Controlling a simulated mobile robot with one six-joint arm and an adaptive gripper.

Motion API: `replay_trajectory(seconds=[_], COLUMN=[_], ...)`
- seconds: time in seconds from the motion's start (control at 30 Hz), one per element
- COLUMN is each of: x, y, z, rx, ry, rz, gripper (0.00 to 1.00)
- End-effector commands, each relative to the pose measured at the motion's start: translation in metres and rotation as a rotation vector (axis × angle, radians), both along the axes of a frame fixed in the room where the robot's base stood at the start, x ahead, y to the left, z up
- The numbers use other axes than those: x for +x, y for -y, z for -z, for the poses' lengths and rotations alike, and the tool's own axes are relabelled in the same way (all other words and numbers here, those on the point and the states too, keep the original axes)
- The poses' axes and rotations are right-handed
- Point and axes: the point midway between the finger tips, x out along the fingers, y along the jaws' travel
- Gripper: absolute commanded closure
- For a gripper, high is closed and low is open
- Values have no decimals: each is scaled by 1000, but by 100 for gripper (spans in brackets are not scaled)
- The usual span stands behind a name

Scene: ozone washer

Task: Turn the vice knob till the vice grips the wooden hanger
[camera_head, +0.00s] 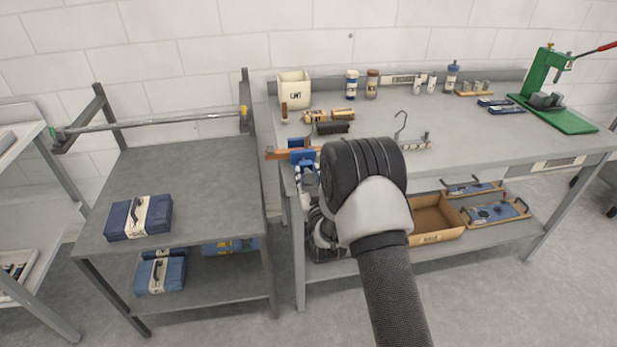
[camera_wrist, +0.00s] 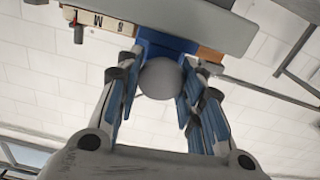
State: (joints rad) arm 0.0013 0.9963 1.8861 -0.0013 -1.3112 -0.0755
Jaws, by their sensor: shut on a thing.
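The blue vice (camera_head: 304,163) is at the left front corner of the workbench, partly covered by my arm in the head view. Its blue body (camera_wrist: 168,42) also shows in the wrist view. The round grey vice knob (camera_wrist: 161,80) is between the fingers of my gripper (camera_wrist: 163,70), which is shut on it. An orange-brown wooden piece, apparently the hanger (camera_head: 277,154), lies level at the vice and sticks out left; its end (camera_wrist: 210,54) shows beside the vice in the wrist view. The contact between jaws and wood is hidden. A metal hook (camera_head: 401,122) stands right of my wrist.
The workbench (camera_head: 470,140) carries a white bin (camera_head: 294,90), several bottles and a green press (camera_head: 545,90). A cardboard tray (camera_head: 435,220) is on the lower shelf.

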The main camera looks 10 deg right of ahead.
Motion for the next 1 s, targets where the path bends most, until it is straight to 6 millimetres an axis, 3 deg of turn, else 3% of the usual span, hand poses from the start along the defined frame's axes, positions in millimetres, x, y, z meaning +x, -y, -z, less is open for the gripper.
replay_trajectory(seconds=[0.5,1.0], x=[0,0], y=[2,2], z=[0,0], rx=[426,578], ry=[2,2], rz=[0,0], gripper=[89,89])
